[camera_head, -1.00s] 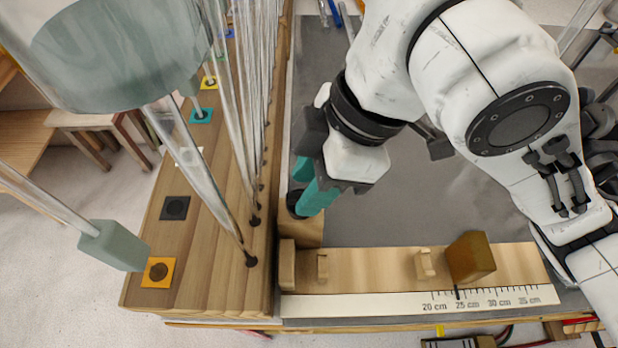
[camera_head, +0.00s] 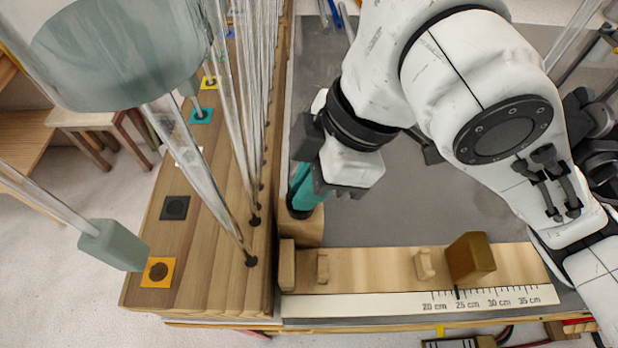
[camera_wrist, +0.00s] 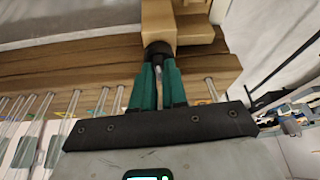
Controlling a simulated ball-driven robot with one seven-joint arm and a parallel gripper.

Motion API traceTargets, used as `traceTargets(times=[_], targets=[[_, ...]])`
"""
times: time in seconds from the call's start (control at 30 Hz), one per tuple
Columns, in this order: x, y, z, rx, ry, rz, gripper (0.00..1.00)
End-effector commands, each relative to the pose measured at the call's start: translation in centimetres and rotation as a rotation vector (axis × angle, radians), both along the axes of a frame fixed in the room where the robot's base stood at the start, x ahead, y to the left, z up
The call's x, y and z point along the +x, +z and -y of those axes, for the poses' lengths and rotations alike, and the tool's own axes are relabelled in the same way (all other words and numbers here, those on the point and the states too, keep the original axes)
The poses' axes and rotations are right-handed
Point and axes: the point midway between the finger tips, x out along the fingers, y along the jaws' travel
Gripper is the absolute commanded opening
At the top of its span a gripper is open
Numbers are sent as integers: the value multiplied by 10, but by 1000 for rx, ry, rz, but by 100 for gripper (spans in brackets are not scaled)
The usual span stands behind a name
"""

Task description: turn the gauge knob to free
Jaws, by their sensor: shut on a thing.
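My gripper (camera_head: 303,189) has teal fingers and is shut on the dark round gauge knob (camera_head: 297,211), which sits on a small wooden block (camera_head: 312,230) at the left end of the gauge. In the wrist view the fingertips (camera_wrist: 158,68) close on the black knob (camera_wrist: 158,49) from both sides. The gauge board (camera_head: 375,265) carries a white scale (camera_head: 400,304) with marks from 20 to 35 cm. A brown block (camera_head: 470,258) stands on the board near the 25 cm mark. The knob's pointer or setting is not readable, as the fingers cover much of it.
A wooden rack (camera_head: 220,260) with several upright glass rods (camera_head: 200,170) stands close to the left of my gripper. Coloured squares, one orange (camera_head: 158,272), mark its steps. The grey mat (camera_head: 400,215) right of the gripper is mostly clear.

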Motion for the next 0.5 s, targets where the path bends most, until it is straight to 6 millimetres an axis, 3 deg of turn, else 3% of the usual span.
traceTargets(times=[0.5], targets=[[-1, 0, 0, 0, -132, 0, 0]])
